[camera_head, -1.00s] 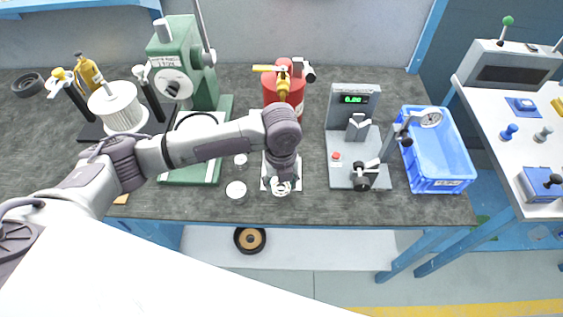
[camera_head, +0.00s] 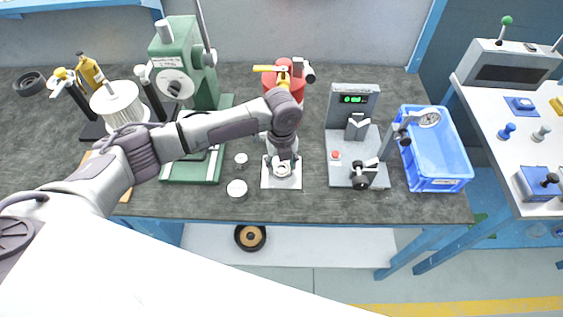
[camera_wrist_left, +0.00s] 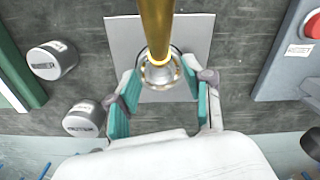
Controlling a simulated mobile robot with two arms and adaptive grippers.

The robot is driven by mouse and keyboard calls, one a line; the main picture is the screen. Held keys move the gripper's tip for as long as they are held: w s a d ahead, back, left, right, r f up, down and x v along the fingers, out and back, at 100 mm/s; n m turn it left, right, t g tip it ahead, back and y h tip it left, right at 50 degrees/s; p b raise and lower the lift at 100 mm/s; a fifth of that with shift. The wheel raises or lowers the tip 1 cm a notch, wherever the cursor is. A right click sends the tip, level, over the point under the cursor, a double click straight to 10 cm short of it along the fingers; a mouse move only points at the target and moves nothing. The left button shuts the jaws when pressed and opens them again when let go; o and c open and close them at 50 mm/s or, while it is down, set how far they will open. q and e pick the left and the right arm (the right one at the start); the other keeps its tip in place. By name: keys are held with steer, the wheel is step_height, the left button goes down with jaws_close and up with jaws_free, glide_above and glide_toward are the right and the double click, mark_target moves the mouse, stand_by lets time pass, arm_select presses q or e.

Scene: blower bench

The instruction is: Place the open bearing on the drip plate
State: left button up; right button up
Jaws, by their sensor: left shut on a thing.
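The open bearing (camera_head: 283,171) is a pale metal ring low over the drip plate (camera_head: 270,183), a light grey square on the bench. My left gripper (camera_head: 283,164) is shut on the bearing and reaches down over the plate. In the left wrist view, the bearing (camera_wrist_left: 161,74) lies between the teal fingertips (camera_wrist_left: 160,88), in front of the grey plate (camera_wrist_left: 200,32). A brass-coloured rod hides part of the ring. I cannot tell whether the bearing touches the plate. My right gripper is not in view.
Two small metal cylinders (camera_head: 237,189) (camera_head: 241,159) stand left of the plate. A grey device with a green display (camera_head: 355,98) stands to the right, then a blue crate (camera_head: 438,184). A red can (camera_head: 300,88) stands behind the arm, a green press (camera_head: 180,75) behind left.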

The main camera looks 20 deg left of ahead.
mark_target(282, 171)
arm_select(q)
steer(key=o, duration=1.1)
steer(key=shift+o, duration=0.2)
step_height(282, 171, up, 12)
steer(key=b, duration=0.1)
steer(key=shift+r, duration=0.15)
